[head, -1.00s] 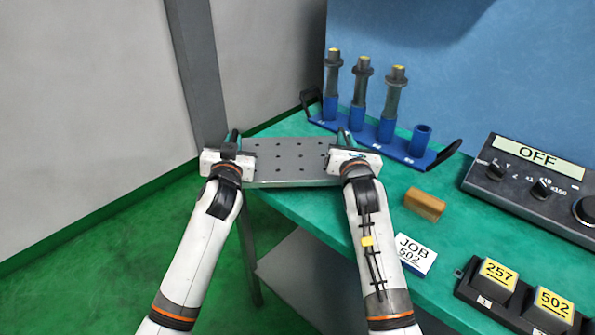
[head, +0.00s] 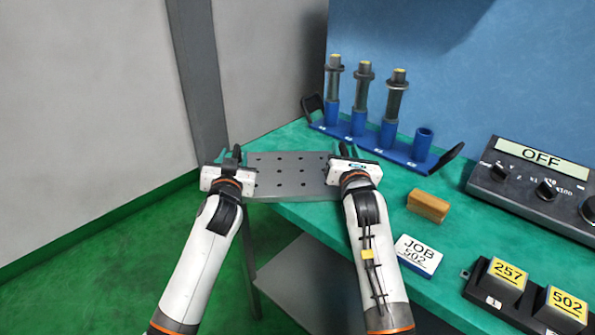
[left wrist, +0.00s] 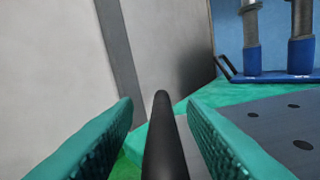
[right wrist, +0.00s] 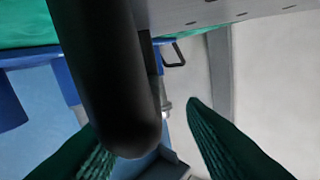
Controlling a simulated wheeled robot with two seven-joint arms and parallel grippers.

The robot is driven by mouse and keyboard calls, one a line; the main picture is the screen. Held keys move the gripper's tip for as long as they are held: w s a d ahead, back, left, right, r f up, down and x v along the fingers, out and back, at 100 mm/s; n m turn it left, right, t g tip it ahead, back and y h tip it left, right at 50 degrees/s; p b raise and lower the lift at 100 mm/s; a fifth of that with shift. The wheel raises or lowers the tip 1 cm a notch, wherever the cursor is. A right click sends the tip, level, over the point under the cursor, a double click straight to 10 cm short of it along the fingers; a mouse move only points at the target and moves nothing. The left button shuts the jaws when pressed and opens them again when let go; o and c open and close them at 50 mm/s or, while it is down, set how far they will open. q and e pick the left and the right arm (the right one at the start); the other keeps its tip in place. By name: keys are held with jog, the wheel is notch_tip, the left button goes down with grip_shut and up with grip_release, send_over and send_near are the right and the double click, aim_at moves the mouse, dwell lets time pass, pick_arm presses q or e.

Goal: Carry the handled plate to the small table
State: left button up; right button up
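The handled plate (head: 290,177) is a grey slab with rows of holes, at the left end of the green-topped bench, its left part seeming to overhang the corner. My left gripper (head: 231,160) is at its left end. In the left wrist view, the black handle (left wrist: 163,135) stands between the open fingers with gaps on both sides. My right gripper (head: 343,157) is at its right end. In the right wrist view, the black handle (right wrist: 105,80) lies between spread fingers, nearer the left one. I cannot make out a separate small table.
A blue rack (head: 365,143) with several upright holders stands behind the plate. A tan block (head: 428,205), a JOB 502 card (head: 418,255), a control box (head: 530,185) and numbered blocks (head: 507,280) lie to the right. Green floor (head: 100,260) is clear at left.

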pick_arm(q)
jog(key=shift+s, duration=0.1)
pick_arm(e)
notch_tip(320, 180, down, 2)
jog(key=shift+d+f, duration=0.1)
jog(key=shift+d, duration=0.05)
jog(key=shift+s, duration=0.5)
pick_arm(q)
jog(key=s, duration=0.8)
jog(key=shift+d, duration=0.2)
pick_arm(e)
jog(key=s, duration=0.3)
jog(key=s+r, duration=0.1)
jog(key=s, duration=0.2)
jog(key=shift+d+r, duration=0.15)
jog(key=shift+d, duration=0.05)
pick_arm(q)
jog(key=shift+w+a, duration=0.1)
pick_arm(e)
jog(key=shift+s+a+r, duration=0.15)
jog(key=shift+s+r, duration=0.1)
jog(key=shift+s, duration=0.25)
